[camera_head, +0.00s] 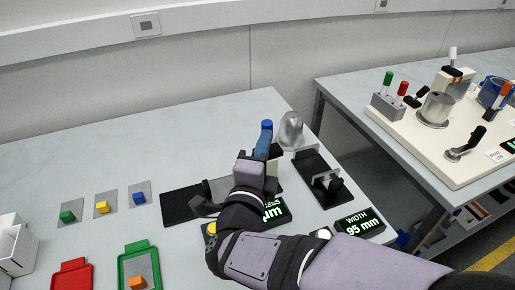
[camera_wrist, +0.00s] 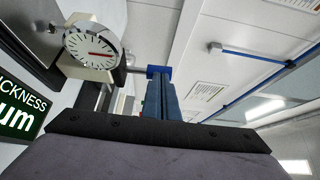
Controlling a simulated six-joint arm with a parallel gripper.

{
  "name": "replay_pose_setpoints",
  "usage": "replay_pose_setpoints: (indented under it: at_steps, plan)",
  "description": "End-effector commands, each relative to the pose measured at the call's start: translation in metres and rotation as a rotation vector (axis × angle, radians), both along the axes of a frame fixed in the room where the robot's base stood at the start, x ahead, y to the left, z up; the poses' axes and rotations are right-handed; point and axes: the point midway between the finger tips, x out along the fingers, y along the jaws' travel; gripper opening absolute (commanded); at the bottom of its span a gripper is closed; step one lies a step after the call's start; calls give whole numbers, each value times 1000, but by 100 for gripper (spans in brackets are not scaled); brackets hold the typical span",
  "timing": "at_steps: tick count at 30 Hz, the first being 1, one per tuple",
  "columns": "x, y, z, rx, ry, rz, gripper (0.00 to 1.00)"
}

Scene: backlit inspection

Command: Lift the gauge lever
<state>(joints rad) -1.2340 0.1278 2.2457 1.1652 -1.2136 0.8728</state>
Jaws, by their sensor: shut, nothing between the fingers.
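The thickness gauge shows in the wrist view as a round white dial (camera_wrist: 92,47) with a red needle. A short metal rod, seemingly the gauge lever (camera_wrist: 136,70), sticks out from the dial's side towards my fingertips. My gripper (camera_wrist: 160,72) is shut and empty, with blue-grey fingers and bright blue tips. The rod's end meets the blue tips in the picture; I cannot tell whether they touch. In the head view my gripper (camera_head: 266,125) points away from me beside the gauge, and my wrist hides most of the gauge.
A thickness display (camera_head: 275,211) and a width display (camera_head: 358,222) stand near my forearm. A dark width fixture (camera_head: 318,175) is just right. A rounded clear-grey object (camera_head: 290,130) stands behind. Small coloured blocks, a red tray (camera_head: 70,278) and a green tray (camera_head: 122,262) lie left.

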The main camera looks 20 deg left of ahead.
Motion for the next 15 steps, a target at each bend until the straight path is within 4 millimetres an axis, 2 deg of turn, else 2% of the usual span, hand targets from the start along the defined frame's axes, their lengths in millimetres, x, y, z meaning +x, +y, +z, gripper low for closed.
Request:
replay_pose_setpoints:
  at_steps: [9,15]
  plan:
    - [16,-16,6,210,205,-2,0]
    - [20,-20,4,273,277,1,0]
